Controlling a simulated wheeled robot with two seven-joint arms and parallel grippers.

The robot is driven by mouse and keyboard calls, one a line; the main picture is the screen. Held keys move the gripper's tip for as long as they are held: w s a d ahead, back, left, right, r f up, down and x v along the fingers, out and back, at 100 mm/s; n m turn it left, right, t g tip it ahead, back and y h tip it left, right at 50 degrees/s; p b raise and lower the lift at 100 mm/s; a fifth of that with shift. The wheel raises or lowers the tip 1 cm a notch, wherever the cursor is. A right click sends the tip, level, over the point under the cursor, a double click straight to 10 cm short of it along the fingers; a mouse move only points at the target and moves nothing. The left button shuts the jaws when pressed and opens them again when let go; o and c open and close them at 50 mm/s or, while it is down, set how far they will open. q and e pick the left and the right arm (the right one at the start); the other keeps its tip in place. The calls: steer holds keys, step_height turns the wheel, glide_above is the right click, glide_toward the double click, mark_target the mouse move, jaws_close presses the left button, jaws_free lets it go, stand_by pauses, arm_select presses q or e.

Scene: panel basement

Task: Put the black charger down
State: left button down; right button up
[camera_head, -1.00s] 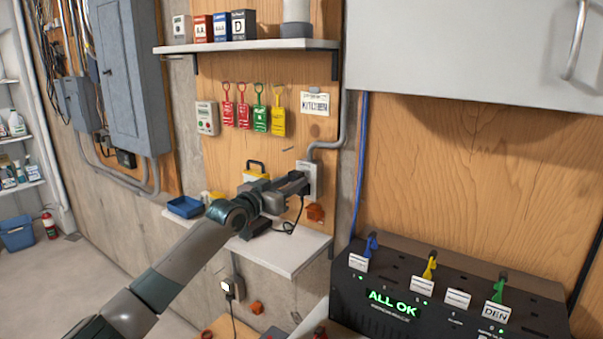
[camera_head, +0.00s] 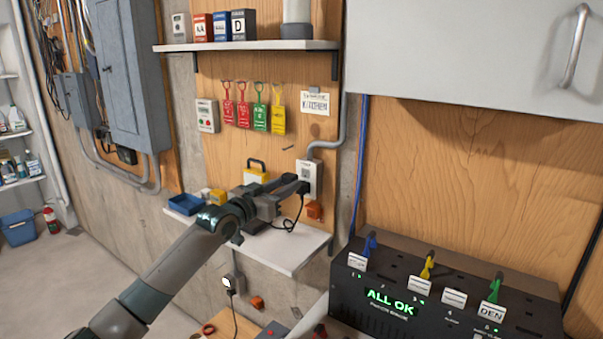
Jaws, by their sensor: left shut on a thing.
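My left gripper (camera_head: 290,187) is shut on the black charger (camera_head: 303,187). The charger is small and mostly hidden by the fingers. It is in front of the lower part of the white wall outlet (camera_head: 309,172); I cannot tell whether they touch. A black cord (camera_head: 299,213) hangs from it to the white lower shelf (camera_head: 290,254). A dark item (camera_head: 256,226) on that shelf is partly hidden behind my gripper. My right gripper is not in view.
The shelf's front right part is clear. A black panel (camera_head: 440,305) stands at right.

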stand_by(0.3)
arm_select(q)
steer(key=s+d+f+b, duration=0.3)
steer(key=s+f, duration=1.3)
steer(key=s, duration=0.3)
steer(key=s+a+f+n+t+y, duration=0.1)
steer(key=s+a+f+n+y, duration=0.1)
steer(key=s+a, duration=0.5)
steer(key=s+a+f+n+t+y+b, duration=0.1)
steer(key=s+a+f+n+y, duration=0.1)
steer(key=s+a+y, duration=0.3)
steer(key=s+a+f+n+t+y+b, duration=0.1)
steer(key=s+a+f+n+y, duration=0.2)
steer(key=s+a, duration=0.5)
steer(key=s, duration=0.4)
steer(key=shift+s+a+f+y, duration=0.2)
steer(key=shift+s+a+y, duration=0.1)
steer(key=shift+s+a, duration=0.1)
steer(key=shift+w, duration=0.1)
